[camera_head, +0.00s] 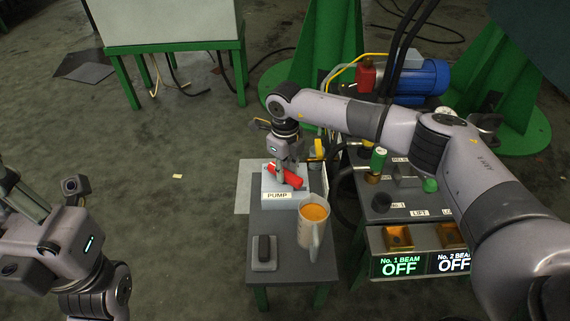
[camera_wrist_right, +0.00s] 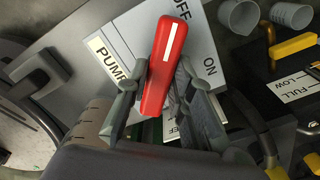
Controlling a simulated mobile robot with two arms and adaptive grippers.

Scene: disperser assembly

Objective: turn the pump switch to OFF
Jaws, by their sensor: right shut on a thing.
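The pump switch is a red handle (camera_head: 285,175) on a light grey box (camera_head: 270,187) labelled PUMP, on a small grey table. My right gripper (camera_head: 291,178) comes down over it from above and is shut on the handle. In the right wrist view the red handle (camera_wrist_right: 163,65) stands between the two fingers of the right gripper (camera_wrist_right: 160,90). Its far end with the white stripe lies beside the word OFF; the word ON is to its right. Part of the panel is hidden by the fingers. My left gripper (camera_head: 22,205) is at the left edge, partly cut off, away from the switch.
A measuring jug (camera_head: 311,228) with orange content and a dark rocker-like block (camera_head: 264,252) stand on the table (camera_head: 285,225) in front of the box. A control panel (camera_head: 400,215) is to the right; its No. 1 beam sign (camera_head: 398,264) reads OFF.

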